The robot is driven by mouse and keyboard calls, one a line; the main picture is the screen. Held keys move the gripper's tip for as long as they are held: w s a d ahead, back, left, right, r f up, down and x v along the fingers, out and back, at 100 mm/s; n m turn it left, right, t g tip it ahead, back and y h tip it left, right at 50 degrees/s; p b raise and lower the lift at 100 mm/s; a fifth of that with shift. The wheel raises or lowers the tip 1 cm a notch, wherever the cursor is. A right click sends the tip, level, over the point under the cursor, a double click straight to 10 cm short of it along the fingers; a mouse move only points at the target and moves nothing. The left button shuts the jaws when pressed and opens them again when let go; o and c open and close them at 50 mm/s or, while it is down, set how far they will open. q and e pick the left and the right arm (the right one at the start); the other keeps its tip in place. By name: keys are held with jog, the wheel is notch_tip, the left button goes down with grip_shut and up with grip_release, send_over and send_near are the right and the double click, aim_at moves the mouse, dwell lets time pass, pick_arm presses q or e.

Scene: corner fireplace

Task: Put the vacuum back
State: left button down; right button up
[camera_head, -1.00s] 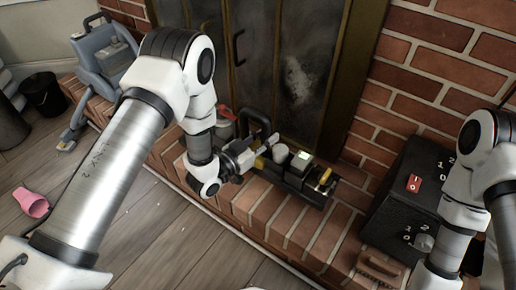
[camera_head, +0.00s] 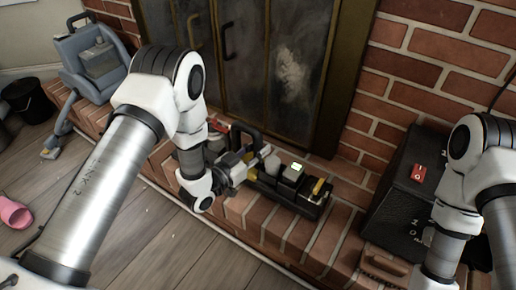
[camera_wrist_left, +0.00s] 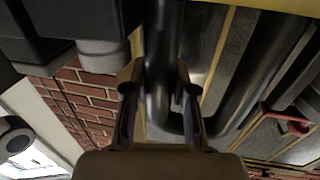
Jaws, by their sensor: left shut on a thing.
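My left gripper (camera_head: 256,163) is at the brick hearth, at the left end of a long black unit (camera_head: 305,206) with yellow parts and a pale-topped block. In the left wrist view its fingers (camera_wrist_left: 158,92) are shut on a black bar (camera_wrist_left: 160,45), part of a looped black handle (camera_wrist_left: 230,105). The handle's loop also shows behind the gripper in the head view (camera_head: 236,128). The gripper hides how handle and unit join. A blue-grey machine (camera_head: 88,62) with a clear tank and hose, looking like a vacuum, stands at the hearth's far left. My right gripper is out of view.
A large black box (camera_head: 405,200) with a red switch plate stands at the right, by my right arm. Dark fireplace doors (camera_head: 265,70) rise behind the hearth. A black bucket (camera_head: 30,98) and a pink object (camera_head: 13,213) are on the floor, otherwise mostly clear.

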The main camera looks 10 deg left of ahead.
pick_arm(q)
jog(key=shift+f+b, duration=0.3)
jog(key=shift+f, duration=0.1)
dwell(0.4)
jog(key=c, duration=0.9)
grip_release()
jog(key=shift+o, duration=0.2)
jog(key=shift+f, duration=0.2)
jog(key=v, duration=1.2)
